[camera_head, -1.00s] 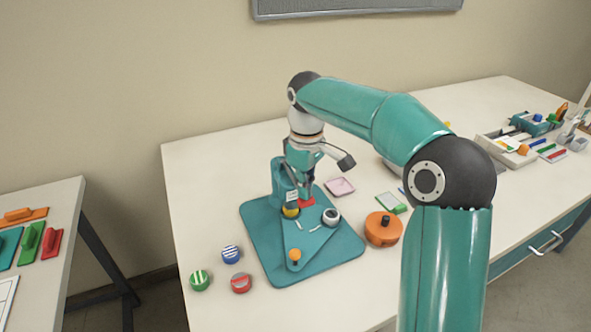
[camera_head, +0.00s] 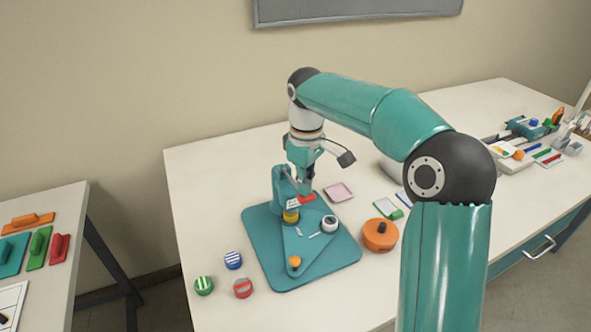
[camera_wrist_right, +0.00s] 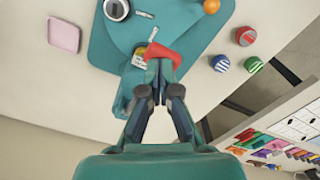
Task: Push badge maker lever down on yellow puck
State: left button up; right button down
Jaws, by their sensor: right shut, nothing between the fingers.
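The teal badge maker (camera_head: 262,262) stands on the table with its press column at the back. Its lever ends in a red handle (camera_head: 307,197), which also shows in the right wrist view (camera_wrist_right: 163,52). The yellow puck (camera_head: 291,217) sits under the press head, partly covered by it. My right gripper (camera_head: 304,187) is shut and empty, right at the red handle; in the right wrist view its fingertips (camera_wrist_right: 160,70) overlap the handle's near edge. I cannot tell whether they touch. My left gripper is not in view.
A white-rimmed dark round piece (camera_head: 329,220) and an orange knob (camera_head: 295,262) are on the badge maker's plate. Striped green (camera_head: 204,285), blue (camera_head: 233,260) and red (camera_head: 243,287) pucks lie left of it. An orange round container (camera_head: 380,234) and pink tray (camera_head: 339,192) lie right.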

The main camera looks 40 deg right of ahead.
jog(key=shift+r+p, duration=3.15)
jog(key=shift+r, duration=0.35)
jog(key=shift+f, duration=0.1)
